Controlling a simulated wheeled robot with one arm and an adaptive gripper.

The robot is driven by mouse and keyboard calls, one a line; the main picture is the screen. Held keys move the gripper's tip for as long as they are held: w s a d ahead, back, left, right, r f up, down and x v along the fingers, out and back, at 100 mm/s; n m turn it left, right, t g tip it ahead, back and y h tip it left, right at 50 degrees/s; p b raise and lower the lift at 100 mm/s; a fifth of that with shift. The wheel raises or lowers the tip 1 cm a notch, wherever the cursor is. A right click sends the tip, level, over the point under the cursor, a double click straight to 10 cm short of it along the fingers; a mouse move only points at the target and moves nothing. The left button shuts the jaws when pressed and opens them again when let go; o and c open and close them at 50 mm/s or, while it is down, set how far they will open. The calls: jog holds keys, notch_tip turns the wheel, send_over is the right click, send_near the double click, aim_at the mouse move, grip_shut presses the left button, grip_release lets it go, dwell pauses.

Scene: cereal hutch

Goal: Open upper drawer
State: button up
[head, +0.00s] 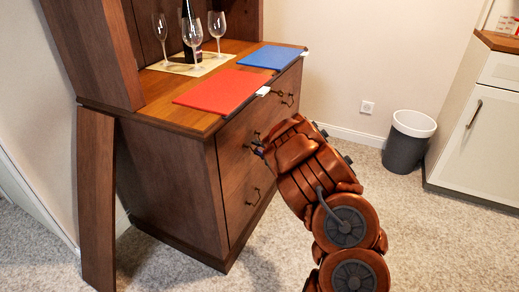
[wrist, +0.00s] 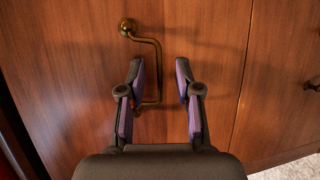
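The wooden hutch has an upper drawer (head: 229,150) with a flat brown front, which appears shut. Its brass handle (wrist: 159,72) shows in the wrist view as a bent bar with a round knob at one end. My gripper (wrist: 160,66) is open, its two purple-padded fingers apart. In the head view my gripper (head: 259,149) is close to the drawer front and partly hides the handle.
A red mat (head: 218,91) and a blue mat (head: 269,57) lie on the hutch top, with wine glasses (head: 192,35) and a dark bottle behind. A loose board (head: 97,200) leans at the left. A bin (head: 406,142) and white cabinet (head: 480,130) stand right.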

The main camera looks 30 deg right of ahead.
grip_shut()
dwell(0.6)
